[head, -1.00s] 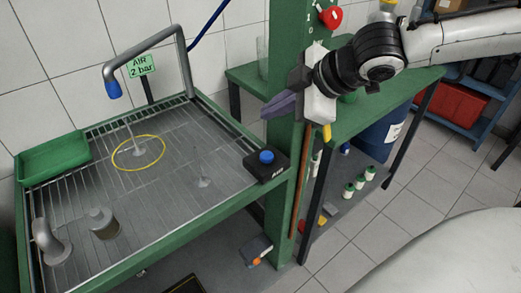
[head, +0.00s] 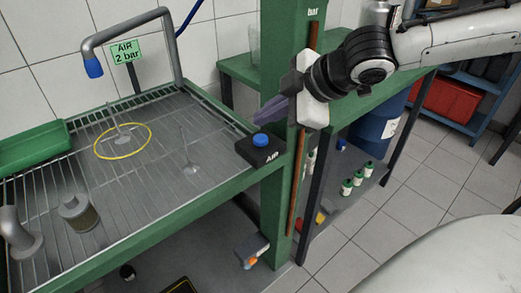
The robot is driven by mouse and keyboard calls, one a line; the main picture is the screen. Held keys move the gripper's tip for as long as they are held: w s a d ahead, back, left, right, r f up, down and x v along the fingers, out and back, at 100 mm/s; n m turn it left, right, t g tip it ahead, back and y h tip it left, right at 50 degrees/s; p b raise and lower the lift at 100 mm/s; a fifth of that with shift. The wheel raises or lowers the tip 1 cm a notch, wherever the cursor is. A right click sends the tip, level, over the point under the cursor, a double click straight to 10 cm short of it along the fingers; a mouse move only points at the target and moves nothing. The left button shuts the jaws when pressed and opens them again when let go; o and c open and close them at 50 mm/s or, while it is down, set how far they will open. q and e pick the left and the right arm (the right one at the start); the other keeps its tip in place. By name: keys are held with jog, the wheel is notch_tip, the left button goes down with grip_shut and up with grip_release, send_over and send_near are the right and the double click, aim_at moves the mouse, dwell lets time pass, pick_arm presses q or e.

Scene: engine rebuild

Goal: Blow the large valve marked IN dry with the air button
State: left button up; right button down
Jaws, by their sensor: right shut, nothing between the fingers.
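A valve (head: 123,139) stands head-down, stem up, inside a yellow ring (head: 151,139) on the wire rack (head: 150,190). A second valve (head: 191,167) stands head-down to its right, outside the ring. I cannot read any marking on either. A bent grey pipe with a blue air nozzle (head: 93,68) hangs above and left of the ringed valve. The blue air button (head: 261,139) sits on a black box labelled AIR at the rack's right edge. My right gripper (head: 263,117) is shut and empty, its purple fingers just above the button, apparently apart from it. My left gripper is out of view.
A green sign (head: 125,50) reads AIR 2 bar. A green tray (head: 35,147) lies at the rack's left. A curved pipe part (head: 18,238) and a metal cylinder (head: 77,212) stand at the front left. A green post (head: 277,200) rises beside the button.

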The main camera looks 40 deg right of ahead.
aim_at(261, 140)
jog(key=shift+f+b, duration=0.4)
jog(key=shift+f, duration=0.45)
dwell(1.1)
jog(key=shift+f, duration=0.1)
jog(key=shift+f, duration=0.35)
dwell(0.3)
